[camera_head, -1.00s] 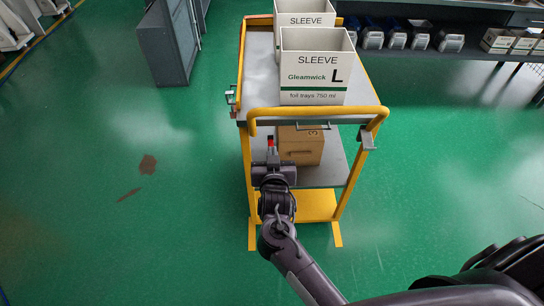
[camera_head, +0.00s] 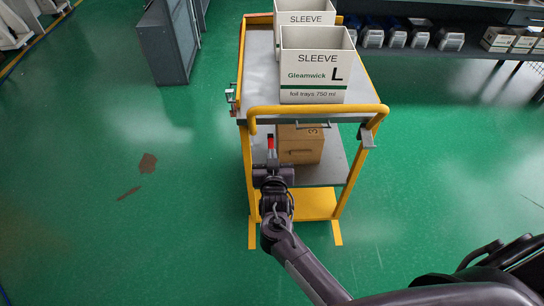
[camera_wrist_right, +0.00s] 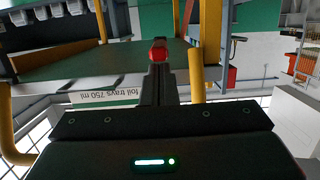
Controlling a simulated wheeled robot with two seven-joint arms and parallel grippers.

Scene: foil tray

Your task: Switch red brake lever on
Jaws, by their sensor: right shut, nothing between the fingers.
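The red brake lever (camera_head: 271,142) shows as a small red piece at the near end of the yellow cart (camera_head: 319,110), under its push handle. My right gripper (camera_head: 271,155) is shut and empty, with its fingertips just on the near side of the lever. In the right wrist view the red lever (camera_wrist_right: 158,51) sits right at the tips of my shut fingers (camera_wrist_right: 157,68). I cannot tell whether they touch it. The rest of the lever is hidden. My left gripper is not in view.
A cardboard box (camera_head: 300,146) stands on the lower shelf beside the lever. White sleeve boxes (camera_head: 313,65) stand on the upper deck. A small bracket (camera_head: 366,135) hangs at the cart's near right corner. The green floor around the cart is mostly clear.

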